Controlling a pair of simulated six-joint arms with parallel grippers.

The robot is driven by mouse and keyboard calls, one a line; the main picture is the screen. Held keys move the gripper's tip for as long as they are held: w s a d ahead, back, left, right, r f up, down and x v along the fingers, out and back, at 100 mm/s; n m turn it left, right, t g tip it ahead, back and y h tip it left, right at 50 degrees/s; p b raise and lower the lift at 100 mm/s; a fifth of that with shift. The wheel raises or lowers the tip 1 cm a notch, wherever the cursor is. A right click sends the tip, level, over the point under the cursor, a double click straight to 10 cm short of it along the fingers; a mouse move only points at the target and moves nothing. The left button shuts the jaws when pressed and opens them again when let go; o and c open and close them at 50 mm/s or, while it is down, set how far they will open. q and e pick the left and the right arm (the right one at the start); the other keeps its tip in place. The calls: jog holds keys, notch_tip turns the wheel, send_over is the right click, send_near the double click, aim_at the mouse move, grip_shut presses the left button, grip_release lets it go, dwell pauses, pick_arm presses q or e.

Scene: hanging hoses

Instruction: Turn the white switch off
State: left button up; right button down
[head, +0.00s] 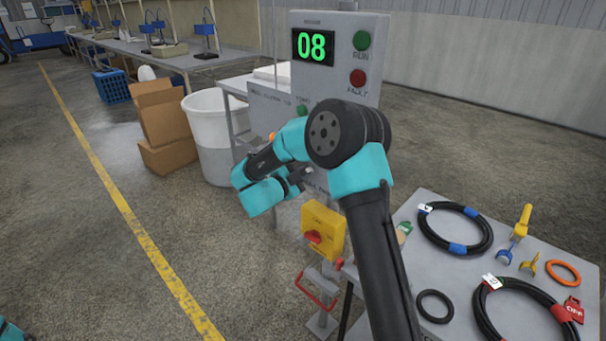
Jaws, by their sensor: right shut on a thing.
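My right arm reaches in from the bottom right to the front of a grey control panel (339,79). The panel has a green "08" display, a green RUN light and a red FAULT light. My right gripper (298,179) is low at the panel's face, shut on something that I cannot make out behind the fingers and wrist. I cannot pick out the white switch; the arm covers part of the panel. A yellow box with a red rotary knob (323,232) sits below the gripper. Only a small teal piece of my left arm shows at the bottom left; its gripper is out of view.
A grey table (408,216) at the right holds coiled black hoses (456,248), a black ring, an orange ring, yellow and blue tools and a red OFF tag (568,310). A white bin (207,135) and cardboard boxes (163,122) stand left of the panel. Floor at the left is clear.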

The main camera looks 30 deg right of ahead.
dwell(0.4)
jog(key=c, duration=1.1)
grip_release()
jog(key=shift+a, duration=0.15)
jog(key=v, duration=1.7)
jog(key=shift+a+r, duration=0.1)
jog(key=shift+a, duration=0.05)
